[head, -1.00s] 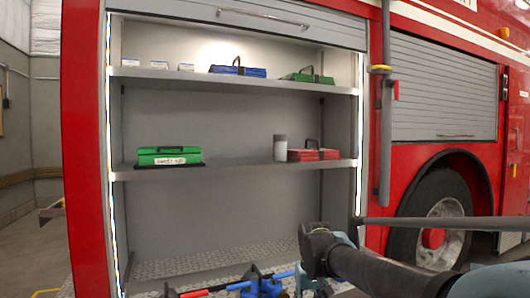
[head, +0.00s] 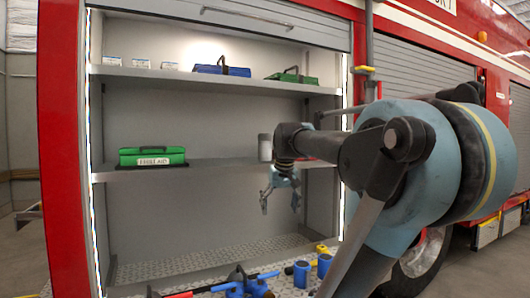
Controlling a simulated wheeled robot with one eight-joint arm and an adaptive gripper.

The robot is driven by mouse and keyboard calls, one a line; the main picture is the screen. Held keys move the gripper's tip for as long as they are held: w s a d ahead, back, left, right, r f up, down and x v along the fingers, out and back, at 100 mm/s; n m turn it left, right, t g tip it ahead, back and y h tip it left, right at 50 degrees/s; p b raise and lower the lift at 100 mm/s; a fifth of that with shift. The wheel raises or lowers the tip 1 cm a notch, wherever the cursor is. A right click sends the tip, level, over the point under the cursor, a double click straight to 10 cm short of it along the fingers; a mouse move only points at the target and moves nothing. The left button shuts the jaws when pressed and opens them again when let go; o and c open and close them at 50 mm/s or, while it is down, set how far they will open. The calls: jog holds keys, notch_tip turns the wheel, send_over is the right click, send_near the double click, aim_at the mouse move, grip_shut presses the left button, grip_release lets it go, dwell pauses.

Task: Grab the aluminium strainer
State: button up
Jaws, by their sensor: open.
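A small grey cylinder (head: 265,147) stands upright on the middle shelf, right of centre. It is the only grey metal-looking loose piece I make out, but I cannot tell for sure that it is the aluminium strainer. My gripper (head: 280,206) hangs in front of the compartment, below the middle shelf's edge, with its two fingers spread and pointing down. Nothing shows between them. It is lower than the cylinder and slightly right of it. My arm covers the area right of the cylinder.
A green first aid case (head: 152,157) sits on the middle shelf (head: 220,163). A blue case (head: 222,66), a green case (head: 292,76) and small white boxes are on the top shelf. Blue fittings (head: 302,273) and a yellow piece (head: 322,250) lie on the tread-plate floor (head: 200,262).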

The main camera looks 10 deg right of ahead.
aim_at(265, 137)
jog(key=w+r+t, duration=0.1)
jog(key=w+r, duration=1.3)
jog(key=r, duration=0.3)
jog(key=w+r+t, duration=0.2)
jog(key=w+r, duration=1.3)
jog(key=r, duration=0.2)
jog(key=shift+n, duration=0.4)
jog(key=x, duration=1.2)
jog(key=shift+s+d+f, duration=0.15)
jog(key=shift+s+d, duration=0.1)
jog(key=shift+d, duration=0.05)
jog(key=shift+x, duration=2.6)
jog(key=shift+d, duration=0.2)
jog(key=c, duration=1.7)
